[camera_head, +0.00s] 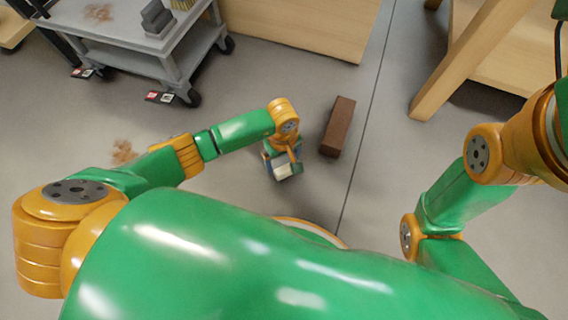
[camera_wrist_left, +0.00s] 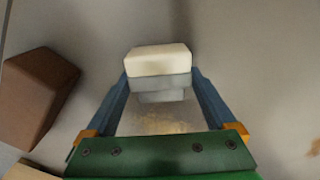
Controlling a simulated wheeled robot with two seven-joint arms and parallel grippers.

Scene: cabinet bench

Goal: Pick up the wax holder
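The wax holder (camera_wrist_left: 160,82), a cream block on a stepped grey part, sits between the blue fingers of my left gripper (camera_wrist_left: 160,78) in the left wrist view. Both fingertips lie against its sides, so the gripper looks shut on it. In the head view the left gripper (camera_head: 283,166) points down near the middle, with the pale top of the wax holder (camera_head: 284,171) between its fingers. Its underside and its height above the floor are hard to tell. My right arm shows at the right of the head view, but its gripper is out of view.
A brown block (camera_head: 337,127) lies on the floor just right of the left gripper; it also shows in the wrist view (camera_wrist_left: 38,97). A grey cart (camera_head: 150,50) stands at upper left, a wooden cabinet (camera_head: 300,25) at the top, a wooden-legged bench (camera_head: 470,65) at upper right.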

